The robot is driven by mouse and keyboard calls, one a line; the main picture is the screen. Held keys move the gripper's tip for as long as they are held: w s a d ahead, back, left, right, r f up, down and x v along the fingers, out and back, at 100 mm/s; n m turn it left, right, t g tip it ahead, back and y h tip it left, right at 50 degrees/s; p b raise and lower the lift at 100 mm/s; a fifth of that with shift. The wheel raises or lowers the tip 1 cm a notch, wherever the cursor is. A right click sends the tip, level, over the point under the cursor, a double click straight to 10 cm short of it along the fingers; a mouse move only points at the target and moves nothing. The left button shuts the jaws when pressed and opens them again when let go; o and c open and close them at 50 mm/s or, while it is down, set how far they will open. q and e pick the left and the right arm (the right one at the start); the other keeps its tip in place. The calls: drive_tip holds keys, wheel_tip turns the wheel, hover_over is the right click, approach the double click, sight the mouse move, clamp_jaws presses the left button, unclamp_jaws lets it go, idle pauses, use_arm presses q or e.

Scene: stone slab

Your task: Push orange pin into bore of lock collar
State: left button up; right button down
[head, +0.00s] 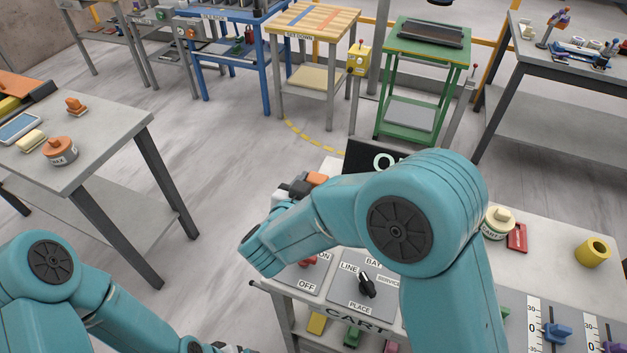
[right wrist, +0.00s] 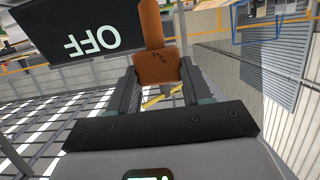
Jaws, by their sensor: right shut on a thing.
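My right gripper (head: 299,187) is beyond the front of the cart, largely hidden by my own right forearm. It is shut on the orange pin (head: 317,179). In the right wrist view the orange pin (right wrist: 152,25) has a wide block between the two fingers and a narrower shaft pointing away from the palm. A yellow ring with a dark round hole (head: 592,252), which looks like the lock collar, lies on the right of the cart top, well apart from the pin. Only a dark edge at the end of my left arm shows at the bottom of the head view.
A black OFF sign (head: 368,158) stands close behind the right gripper; it also shows in the right wrist view (right wrist: 95,40). The cart has a rotary switch (head: 366,284), a round tin (head: 498,222), a red tag (head: 517,237) and blue slider (head: 557,332). A grey table (head: 110,135) stands left.

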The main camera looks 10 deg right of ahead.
drive_tip(key=f, duration=0.1)
drive_tip(key=b, duration=0.1)
drive_tip(key=f, duration=0.1)
drive_tip(key=shift+w+f, duration=0.25)
drive_tip(key=shift+f, duration=0.1)
drive_tip(key=shift+s+f+b, duration=0.2)
drive_tip(key=shift+f+b, duration=0.2)
drive_tip(key=shift+b, duration=0.15)
drive_tip(key=shift+w+f, duration=0.1)
drive_tip(key=shift+w, duration=0.05)
drive_tip(key=shift+p, duration=0.3)
idle(0.6)
drive_tip(key=shift+f+b, duration=2.1)
drive_tip(key=shift+f, duration=0.7)
drive_tip(key=shift+c, duration=2.1)
unclamp_jaws()
